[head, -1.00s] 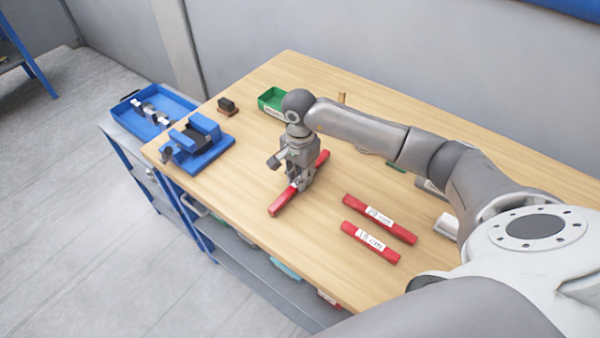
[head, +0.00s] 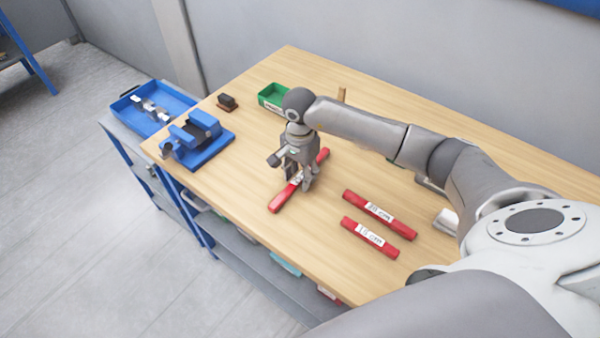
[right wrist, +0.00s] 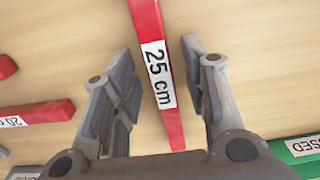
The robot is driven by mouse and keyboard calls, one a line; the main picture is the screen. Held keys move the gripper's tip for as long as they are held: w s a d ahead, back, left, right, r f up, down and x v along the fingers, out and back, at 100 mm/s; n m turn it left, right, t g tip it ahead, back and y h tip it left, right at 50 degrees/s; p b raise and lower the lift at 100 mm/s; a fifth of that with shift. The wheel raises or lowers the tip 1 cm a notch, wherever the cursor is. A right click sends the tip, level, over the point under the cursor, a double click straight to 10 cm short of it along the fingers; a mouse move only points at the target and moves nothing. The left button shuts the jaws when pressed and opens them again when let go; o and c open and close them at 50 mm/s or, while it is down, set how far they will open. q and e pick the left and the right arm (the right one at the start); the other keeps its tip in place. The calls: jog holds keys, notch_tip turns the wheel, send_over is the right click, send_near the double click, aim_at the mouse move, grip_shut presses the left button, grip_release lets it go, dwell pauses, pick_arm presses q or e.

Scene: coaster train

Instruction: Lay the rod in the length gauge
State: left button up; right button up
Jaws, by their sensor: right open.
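A red bar labelled "25 cm" (right wrist: 157,72) lies on the table; its near end also shows in the head view (head: 278,204). In the right wrist view the fingers (right wrist: 160,60) stand on either side of the bar, with gaps showing. Two shorter red bars, labelled 20 cm (head: 367,205) and 15 cm (head: 370,236), lie to the right. My left gripper is not in view.
A blue fixture (head: 205,148) stands at the table's left corner, near a small dark block (head: 227,103). A blue tray (head: 180,103) sits beyond the left edge. A green bin (head: 271,96) is at the back. A pale metal piece (head: 446,221) lies at right.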

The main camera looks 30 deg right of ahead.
notch_tip(320, 180, up, 11)
jog(key=b, duration=0.3)
jog(key=shift+b, duration=0.3)
jog(key=shift+o, duration=0.4)
jog(key=shift+r, duration=0.4)
jog(key=p, duration=0.3)
send_over(300, 176)
jog(key=d, duration=0.1)
notch_tip(300, 176, down, 7)
jog(key=shift+s+d+r, duration=0.1)
jog(key=shift+s+r, duration=0.05)
jog(key=shift+r, duration=0.05)
jog(key=f, duration=0.1)
jog(key=f+p, duration=0.1)
jog(key=f, duration=0.1)
jog(key=a+f+p, duration=0.1)
jog(key=shift+w+f, duration=0.2)
jog(key=shift+f, duration=0.15)
jog(key=shift+d+f, duration=0.1)
jog(key=shift+f, duration=0.2)
grip_shut()
